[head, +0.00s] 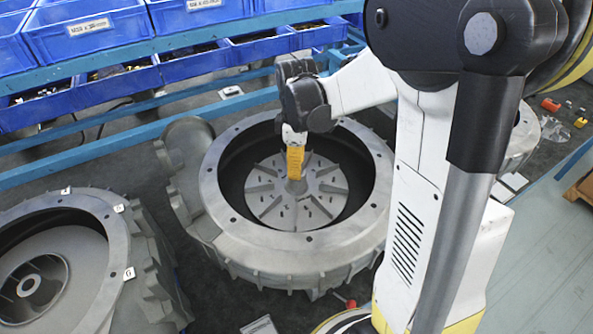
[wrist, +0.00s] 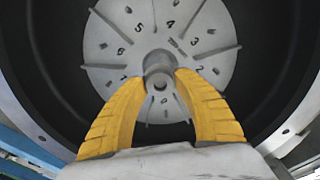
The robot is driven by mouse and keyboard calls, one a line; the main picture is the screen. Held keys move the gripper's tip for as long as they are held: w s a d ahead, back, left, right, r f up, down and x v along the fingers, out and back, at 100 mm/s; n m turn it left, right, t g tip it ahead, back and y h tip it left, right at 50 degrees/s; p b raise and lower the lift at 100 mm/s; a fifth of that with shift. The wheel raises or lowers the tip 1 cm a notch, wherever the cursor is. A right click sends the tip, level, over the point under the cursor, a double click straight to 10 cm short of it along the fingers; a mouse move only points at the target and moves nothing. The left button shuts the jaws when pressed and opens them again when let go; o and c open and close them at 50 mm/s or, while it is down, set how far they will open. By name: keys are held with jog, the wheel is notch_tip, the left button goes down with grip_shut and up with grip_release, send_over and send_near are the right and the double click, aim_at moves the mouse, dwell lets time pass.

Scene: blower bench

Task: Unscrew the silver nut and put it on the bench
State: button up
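The silver nut (wrist: 159,82) appears to sit at the central hub of the numbered grey impeller disc (wrist: 110,47), inside the blower housing (head: 215,190). Its outline is hard to tell from the hub. My gripper (wrist: 161,76) has yellow fingers, spaced apart with their tips on either side of the hub. I cannot tell whether the tips touch the nut. In the head view my gripper (head: 295,178) points down into the housing at the disc's centre, and its fingers hide the nut there.
A second open housing (head: 115,250) stands at the left. Blue bins (head: 85,35) on a blue rack line the back. Small red and yellow parts (head: 551,104) lie at the right. A red-ended tool (head: 350,303) lies in front of the housing. Dark bench surface shows between the housings.

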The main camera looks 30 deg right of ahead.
jog(key=m, duration=0.5)
jog(key=shift+m+b, duration=0.3)
jog(key=shift+b, duration=0.05)
jog(key=m, duration=0.5)
grip_shut()
